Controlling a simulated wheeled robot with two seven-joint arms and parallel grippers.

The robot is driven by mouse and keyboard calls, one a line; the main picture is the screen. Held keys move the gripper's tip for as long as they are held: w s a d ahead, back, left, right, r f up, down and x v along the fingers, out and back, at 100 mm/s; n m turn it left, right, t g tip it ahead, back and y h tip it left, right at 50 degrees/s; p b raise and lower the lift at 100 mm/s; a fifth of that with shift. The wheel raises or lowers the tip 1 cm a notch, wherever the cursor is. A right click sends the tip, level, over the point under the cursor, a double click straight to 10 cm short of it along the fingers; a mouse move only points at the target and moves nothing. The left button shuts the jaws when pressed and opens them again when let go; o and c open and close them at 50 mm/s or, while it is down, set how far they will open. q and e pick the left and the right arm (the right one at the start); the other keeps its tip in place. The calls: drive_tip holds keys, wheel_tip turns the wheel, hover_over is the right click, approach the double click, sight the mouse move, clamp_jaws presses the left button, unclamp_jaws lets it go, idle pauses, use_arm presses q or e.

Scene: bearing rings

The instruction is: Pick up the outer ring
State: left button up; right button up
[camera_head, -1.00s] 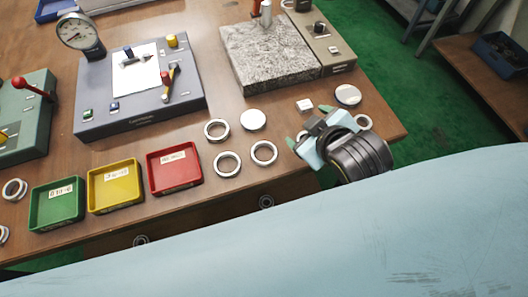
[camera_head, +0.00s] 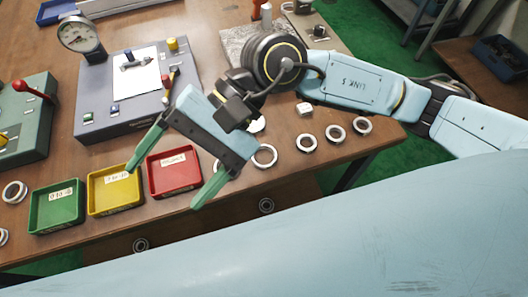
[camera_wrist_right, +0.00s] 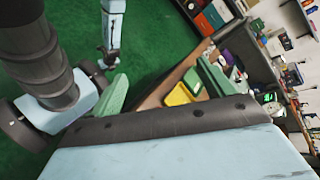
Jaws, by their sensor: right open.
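Several pale metal rings lie on the bench in the head view: one (camera_head: 264,156) beside my right gripper, then others to its right (camera_head: 306,142), (camera_head: 335,133), (camera_head: 362,125). Another ring (camera_head: 217,165) is mostly hidden behind the gripper. Two more rings (camera_head: 14,192) sit at the far left, one cut by the edge. I cannot tell which is the outer ring. My right gripper (camera_head: 163,188) is open and empty, its green fingers spread above the yellow and red trays. In the right wrist view its fingers (camera_wrist_right: 163,92) are apart with nothing held.
Green (camera_head: 35,223), yellow (camera_head: 94,206) and red (camera_head: 153,186) trays line the front of the bench. A grey gauge plate (camera_head: 112,126) with a dial stands behind. A stone block (camera_head: 232,40) is partly hidden by my right arm.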

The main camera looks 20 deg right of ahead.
drive_tip(key=w+d+f+n+t+h, duration=0.35)
drive_tip(key=w+d+f+h, duration=0.2)
drive_tip(key=d, duration=0.25)
drive_tip(key=n+t+h, duration=0.2)
drive_tip(key=h, duration=0.4)
hover_over(265, 157)
wheel_tip(265, 157, down, 2)
drive_tip(key=f, duration=0.7)
drive_tip(key=shift+w+d+f, duration=0.1)
drive_tip(key=shift+w+d, duration=0.05)
drive_tip(key=shift+d, duration=0.25)
drive_tip(key=shift+a+f+b, duration=0.15)
drive_tip(key=shift+a+f, duration=0.05)
drive_tip(key=shift+f, duration=1.3)
drive_tip(key=shift+a+f+b, duration=0.15)
drive_tip(key=shift+f, duration=1.35)
drive_tip(key=shift+c, duration=0.4)
drive_tip(key=c, duration=1)
drive_tip(key=shift+r, duration=0.1)
drive_tip(key=shift+c, duration=0.2)
